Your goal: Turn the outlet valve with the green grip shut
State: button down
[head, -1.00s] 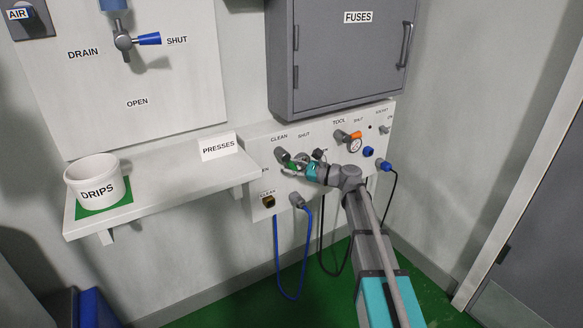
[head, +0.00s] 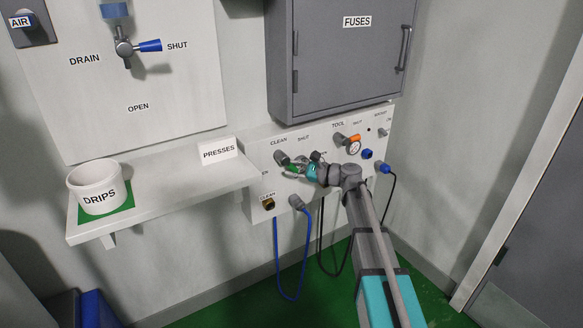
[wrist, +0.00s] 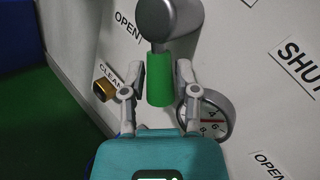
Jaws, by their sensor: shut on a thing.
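The outlet valve has a dark grey body (head: 281,157) and a green grip (head: 291,168) on the white panel, under the CLEAN label. In the wrist view the grip (wrist: 159,80) hangs down the picture from the grey valve body (wrist: 168,18). My gripper (wrist: 159,82) has one finger on each side of the green grip and is shut on it. In the head view my gripper (head: 302,170) reaches the valve from the right and partly covers it. The SHUT label (wrist: 299,60) is right of the grip and an OPEN label (wrist: 127,24) is upper left.
A round gauge (wrist: 207,115) sits close to my right finger. An orange-gripped valve (head: 354,138) is further right on the panel. Blue and black hoses hang below. The shelf (head: 160,190) with the DRIPS cup (head: 97,187) is at left, and the FUSES cabinet (head: 340,60) is above.

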jog(key=n+h+p, duration=0.1)
jog(key=p, duration=0.1)
jog(key=r+n+h+p, duration=0.1)
jog(key=p, duration=0.1)
jog(key=d+r+n+h+p, duration=0.1)
jog(key=p, duration=0.2)
jog(key=shift+w+r+n+h, duration=0.25)
jog(key=shift+w+n+h, duration=0.05)
jog(key=shift+w+n, duration=0.1)
jog(key=n+h+p, duration=0.1)
jog(key=r+h+p, duration=0.1)
jog(key=p, duration=0.1)
jog(key=n+t+h+p, duration=0.1)
jog(key=shift+w+d+r+n+p, duration=0.1)
jog(key=shift+d+r+n+p, duration=0.15)
jog(key=shift+n+p, duration=0.1)
jog(key=shift+f, duration=0.1)
jog(key=shift+c, duration=1.8)
grip_release()
jog(key=shift+f, duration=0.1)
